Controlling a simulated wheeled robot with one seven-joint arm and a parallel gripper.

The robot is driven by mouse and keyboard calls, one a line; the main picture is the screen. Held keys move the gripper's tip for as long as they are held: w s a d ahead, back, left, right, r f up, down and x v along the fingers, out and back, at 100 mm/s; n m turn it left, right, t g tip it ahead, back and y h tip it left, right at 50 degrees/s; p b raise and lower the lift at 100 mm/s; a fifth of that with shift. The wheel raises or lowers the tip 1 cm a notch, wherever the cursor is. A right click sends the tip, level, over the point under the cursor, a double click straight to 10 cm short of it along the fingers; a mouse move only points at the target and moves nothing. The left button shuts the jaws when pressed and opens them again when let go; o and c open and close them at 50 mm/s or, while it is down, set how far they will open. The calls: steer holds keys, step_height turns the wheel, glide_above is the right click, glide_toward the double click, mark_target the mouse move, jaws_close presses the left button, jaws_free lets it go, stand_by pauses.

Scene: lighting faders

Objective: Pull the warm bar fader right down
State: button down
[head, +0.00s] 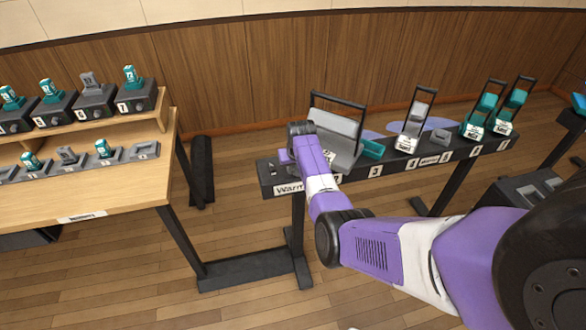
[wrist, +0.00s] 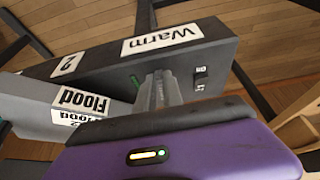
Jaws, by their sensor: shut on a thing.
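The black Warm bar (head: 375,168) runs across the middle of the head view on dark stands. Its end with the white "Warm" label (head: 289,188) is at the left. In the wrist view the Warm bar (wrist: 217,48) runs diagonally. My gripper (wrist: 158,90) reaches its top face near the labelled end, with its grey fingers together. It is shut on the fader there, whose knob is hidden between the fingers. A small green light (wrist: 135,80) shows just left of the fingers. In the head view my wrist covers the fingertips.
A grey flood lamp (wrist: 60,105) labelled "Flood" sits close left of my fingers in the wrist view. A small switch (wrist: 200,78) is close right. More lamps (head: 412,125) stand along the bar. A wooden desk (head: 90,195) with several teal and grey devices is at left.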

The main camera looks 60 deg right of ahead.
steer(key=c, duration=1.7)
jaws_free()
steer(key=shift+s+a, duration=0.15)
steer(key=shift+c, duration=0.2)
steer(key=v, duration=0.7)
steer(key=shift+r, duration=0.35)
